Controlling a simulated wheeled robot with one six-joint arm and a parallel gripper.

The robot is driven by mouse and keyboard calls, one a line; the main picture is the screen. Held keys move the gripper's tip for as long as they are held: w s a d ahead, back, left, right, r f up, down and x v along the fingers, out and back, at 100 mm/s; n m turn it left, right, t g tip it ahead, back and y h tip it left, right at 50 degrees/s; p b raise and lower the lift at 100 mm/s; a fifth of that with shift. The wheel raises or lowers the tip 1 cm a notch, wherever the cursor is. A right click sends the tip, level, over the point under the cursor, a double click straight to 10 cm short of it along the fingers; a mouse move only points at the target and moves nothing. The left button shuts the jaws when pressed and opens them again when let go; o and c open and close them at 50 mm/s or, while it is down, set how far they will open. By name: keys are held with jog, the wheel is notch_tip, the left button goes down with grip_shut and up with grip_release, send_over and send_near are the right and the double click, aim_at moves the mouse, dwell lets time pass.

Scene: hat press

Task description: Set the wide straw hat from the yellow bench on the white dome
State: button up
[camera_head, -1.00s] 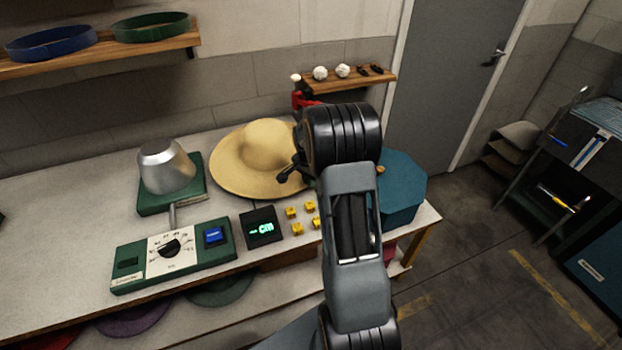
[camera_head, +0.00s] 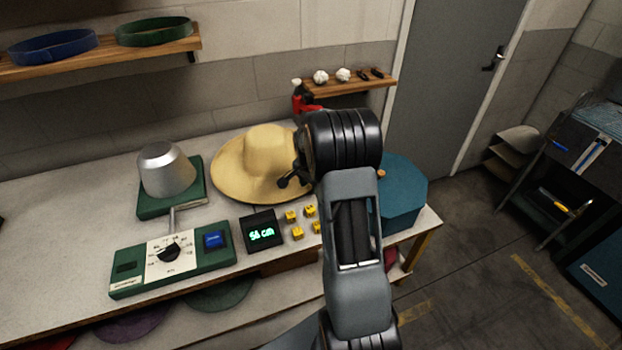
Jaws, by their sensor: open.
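The wide straw hat (camera_head: 262,152) lies crown up on the bench's pale top (camera_head: 70,215), back centre. No white dome shows; a silver-grey, flat-topped metal dome (camera_head: 166,172) stands on a green base (camera_head: 191,203) left of the hat. The bench top is pale grey-white; a yellowish leg (camera_head: 427,248) shows at its right end. My gripper (camera_head: 292,175) is open at the right side of the hat, overlapping its crown and brim in the picture. My wrist hides the hat's right edge and most of the gripper; I cannot tell whether they touch.
A green control box (camera_head: 125,285) with a dial and blue button stands in front. A display (camera_head: 261,230) reads 56 cm, beside several yellow cubes (camera_head: 298,233). A blue octagonal box (camera_head: 404,190) is at right.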

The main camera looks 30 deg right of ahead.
notch_tip(320, 180, up, 14)
jog(key=a, duration=0.1)
jog(key=shift+s+a+f+b, duration=0.15)
jog(key=shift+s+b, duration=0.15)
jog(key=s+a+n+t+y, duration=0.1)
jog(key=s+a+n+t, duration=0.2)
jog(key=s+a+n, duration=1.1)
jog(key=shift+s+a+r+n, duration=0.3)
jog(key=shift+s+a+r, duration=0.05)
jog(key=shift+s+a, duration=2)
